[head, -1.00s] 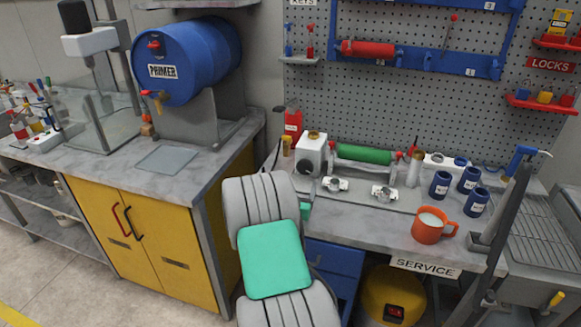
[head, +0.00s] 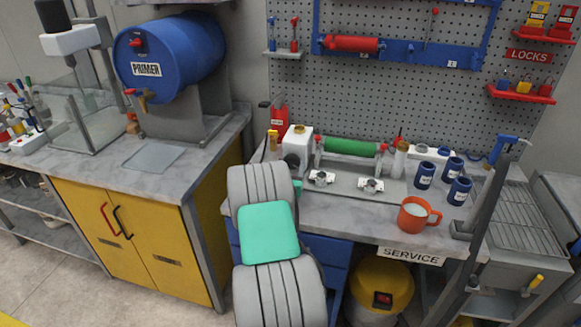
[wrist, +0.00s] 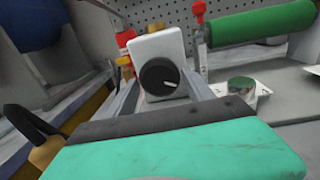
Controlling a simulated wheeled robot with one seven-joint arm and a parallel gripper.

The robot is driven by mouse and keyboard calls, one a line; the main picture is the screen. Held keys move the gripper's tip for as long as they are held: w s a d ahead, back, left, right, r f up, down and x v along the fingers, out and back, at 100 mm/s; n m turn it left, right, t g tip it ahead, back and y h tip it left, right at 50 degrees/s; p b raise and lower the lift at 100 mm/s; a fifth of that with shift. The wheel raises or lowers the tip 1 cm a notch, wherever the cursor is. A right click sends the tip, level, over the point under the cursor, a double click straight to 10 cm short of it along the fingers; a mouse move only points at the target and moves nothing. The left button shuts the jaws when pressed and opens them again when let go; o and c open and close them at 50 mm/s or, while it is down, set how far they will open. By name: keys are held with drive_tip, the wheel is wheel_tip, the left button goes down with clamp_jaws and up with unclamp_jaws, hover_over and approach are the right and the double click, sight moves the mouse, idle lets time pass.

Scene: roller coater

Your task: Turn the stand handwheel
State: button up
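A white box (head: 298,141) stands at the left end of the roller stand on the service bench. The handwheel (head: 292,160) shows small in the head view, just above my arm. My gripper (wrist: 162,88) is open, its two grey fingers on either side of the knob in the picture. Whether they touch it I cannot tell. In the head view my arm hides most of the gripper.
A green roller (head: 352,146) lies right of the box, with two small metal clamps (head: 371,185) in front. Blue cups (head: 424,175) and an orange mug (head: 414,213) stand further right. A red bottle (head: 279,116) is behind. The primer drum (head: 165,55) is at left.

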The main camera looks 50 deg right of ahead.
drive_tip(key=c, duration=1)
drive_tip(key=shift+f+m+b, duration=0.1)
drive_tip(key=shift+m+b, duration=0.2)
drive_tip(key=shift+b, duration=0.05)
drive_tip(key=shift+f+m+b, duration=0.15)
drive_tip(key=shift+m+b, duration=0.75)
drive_tip(key=m+b, duration=0.3)
drive_tip(key=shift+f+m, duration=0.1)
drive_tip(key=shift+m, duration=0.2)
drive_tip(key=m+b, duration=0.2)
drive_tip(key=shift+w+m+h+b, duration=0.1)
drive_tip(key=shift+m+h+b, duration=0.2)
drive_tip(key=shift+h+b, duration=0.1)
drive_tip(key=shift+a+r+m+b, duration=0.1)
drive_tip(key=shift+r+m+b, duration=0.1)
drive_tip(key=shift+m+b, duration=0.9)
